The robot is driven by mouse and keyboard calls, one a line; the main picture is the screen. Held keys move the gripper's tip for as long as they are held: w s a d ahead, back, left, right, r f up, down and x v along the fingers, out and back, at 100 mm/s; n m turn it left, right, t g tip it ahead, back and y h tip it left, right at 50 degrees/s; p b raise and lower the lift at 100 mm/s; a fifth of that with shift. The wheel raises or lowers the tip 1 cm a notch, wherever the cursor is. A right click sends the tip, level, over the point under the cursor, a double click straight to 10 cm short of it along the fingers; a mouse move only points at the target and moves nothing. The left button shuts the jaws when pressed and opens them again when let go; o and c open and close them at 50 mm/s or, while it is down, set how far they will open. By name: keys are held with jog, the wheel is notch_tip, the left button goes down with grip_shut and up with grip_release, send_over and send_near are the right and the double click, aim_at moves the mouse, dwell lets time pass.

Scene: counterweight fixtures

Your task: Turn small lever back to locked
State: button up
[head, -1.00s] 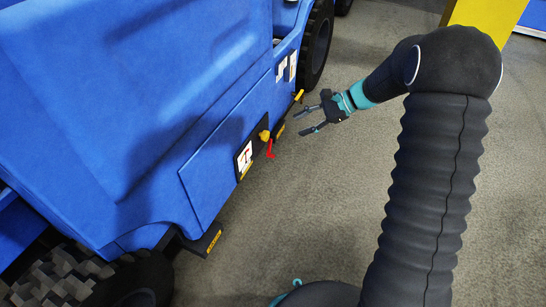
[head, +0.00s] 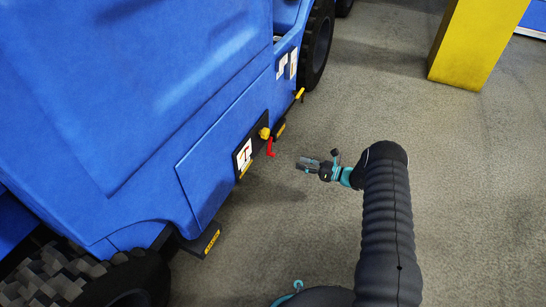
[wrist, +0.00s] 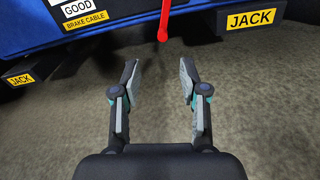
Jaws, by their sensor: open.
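A small red lever (head: 270,147) hangs down from the dark panel on the side of the blue vehicle, below a yellow knob (head: 264,133). The lever also shows in the wrist view (wrist: 164,20), at the top centre, pointing down, its upper end cut off. My gripper (head: 303,162) is to the right of the lever, apart from it, fingers pointing toward the vehicle. In the wrist view my gripper (wrist: 160,80) is open and empty, with the lever ahead of and roughly centred between the fingers.
The blue vehicle (head: 150,110) fills the left side. A second yellow handle (head: 299,94) sticks out farther along it. Labels reading JACK (wrist: 249,21) mark low dark brackets. A yellow block (head: 475,45) stands at the back right. The grey floor (head: 290,220) is clear.

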aim_at(273, 155)
jog(key=x, duration=0.9)
jog(key=b+x, duration=0.1)
jog(key=x, duration=0.3)
jog(key=shift+w+a+f, duration=0.25)
jog(key=shift+f, duration=0.1)
grip_shut()
